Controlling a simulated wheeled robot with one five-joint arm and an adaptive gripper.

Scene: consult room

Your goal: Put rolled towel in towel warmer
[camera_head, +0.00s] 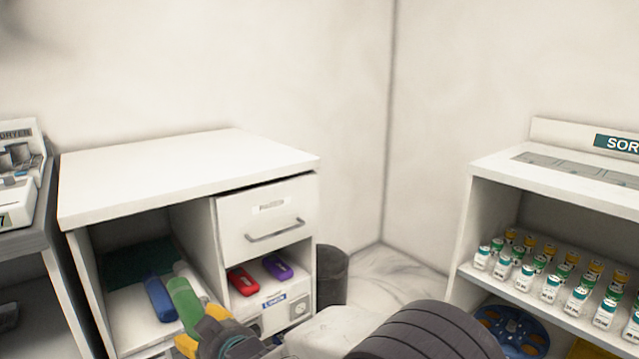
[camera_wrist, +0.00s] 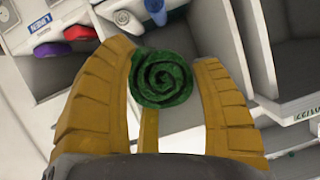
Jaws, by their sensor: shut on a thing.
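My gripper (camera_head: 203,330) has yellow fingers shut on a rolled green towel (camera_head: 184,297). In the wrist view the towel (camera_wrist: 161,78) shows its spiral end between the fingers. In the head view the towel is in front of the open left compartment of a white cabinet (camera_head: 185,172); I cannot tell whether it is inside the opening. A blue roll-shaped item (camera_head: 160,298) lies just left of it in that compartment. Nothing in view is clearly marked as the towel warmer.
The cabinet has a drawer (camera_head: 268,217) above a shelf with a red item (camera_head: 242,280) and a purple item (camera_head: 277,267). A dark bin (camera_head: 332,277) stands right of it. A shelf unit (camera_head: 560,180) with several bottles is at the right. The cabinet top is clear.

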